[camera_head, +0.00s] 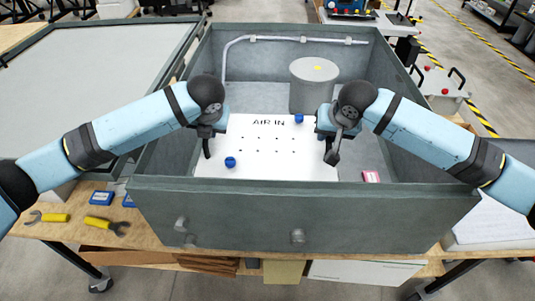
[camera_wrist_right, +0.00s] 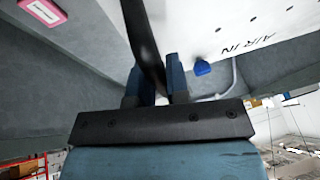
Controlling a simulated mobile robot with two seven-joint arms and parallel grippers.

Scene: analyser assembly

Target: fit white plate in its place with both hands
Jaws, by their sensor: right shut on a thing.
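The white plate (camera_head: 270,148), marked AIR IN, lies inside the grey open-topped housing (camera_head: 300,205), in its left and middle part. It has small dark holes and two blue knobs, one at its far edge (camera_head: 299,118) and one at its near left (camera_head: 230,162). My right gripper (camera_head: 326,128) is at the plate's right edge. In the right wrist view it (camera_wrist_right: 155,78) is shut on a black handle (camera_wrist_right: 142,35) beside the plate (camera_wrist_right: 215,25). My left gripper (camera_head: 208,131) is at the plate's left edge beside another black handle (camera_head: 207,150); its fingers are hidden.
A grey cylinder (camera_head: 314,85) stands in the housing behind the plate, and a pipe (camera_head: 290,39) runs along the back wall. A pink block (camera_head: 371,177) lies on the right of the floor.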

